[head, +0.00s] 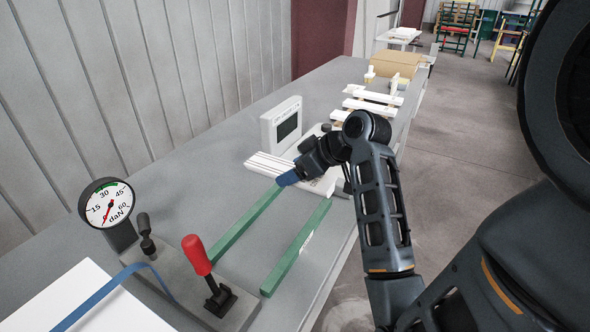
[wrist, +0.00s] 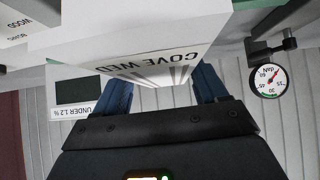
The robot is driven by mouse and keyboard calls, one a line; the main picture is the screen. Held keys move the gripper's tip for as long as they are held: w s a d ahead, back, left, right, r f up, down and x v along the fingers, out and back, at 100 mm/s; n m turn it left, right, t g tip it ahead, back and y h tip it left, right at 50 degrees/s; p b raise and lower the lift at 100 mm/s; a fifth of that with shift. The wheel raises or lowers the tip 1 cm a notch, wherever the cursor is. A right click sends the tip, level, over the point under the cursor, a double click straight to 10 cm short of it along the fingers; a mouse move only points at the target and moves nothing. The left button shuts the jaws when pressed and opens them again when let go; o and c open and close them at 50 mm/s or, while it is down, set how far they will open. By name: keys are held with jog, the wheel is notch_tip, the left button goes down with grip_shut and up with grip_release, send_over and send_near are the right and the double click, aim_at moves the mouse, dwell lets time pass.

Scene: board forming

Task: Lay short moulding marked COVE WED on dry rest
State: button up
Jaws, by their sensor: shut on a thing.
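The short white moulding (wrist: 150,42) has COVE WED printed on it, upside down in the wrist view, with a grooved end. My gripper (wrist: 165,85) is shut on it, with a blue finger on each side. In the head view the moulding (head: 268,164) lies crosswise near the far ends of two green bars, with my gripper (head: 290,179) at its near side. My gripper hides part of it, and I cannot tell whether it touches anything below. The left green bar (head: 245,222) and right green bar (head: 297,246) lie parallel; I cannot tell whether they are the dry rest.
A white box with a dark display (head: 283,122) stands behind the moulding; its label in the wrist view reads UNDER 1.2 % (wrist: 72,110). A daN dial gauge (head: 107,203) and red-handled lever (head: 197,255) stand front left. White strips (head: 370,107) lie farther along the bench.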

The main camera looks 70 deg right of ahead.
aim_at(318, 189)
jog(key=shift+r+p, duration=0.15)
jog(key=shift+p, duration=0.25)
jog(key=shift+f+b, duration=2.25)
jog(key=shift+f, duration=1.85)
jog(key=shift+f, duration=0.25)
jog(key=o, duration=1.7)
jog(key=shift+f, duration=0.1)
jog(key=shift+v, duration=4)
jog(key=shift+s, duration=0.1)
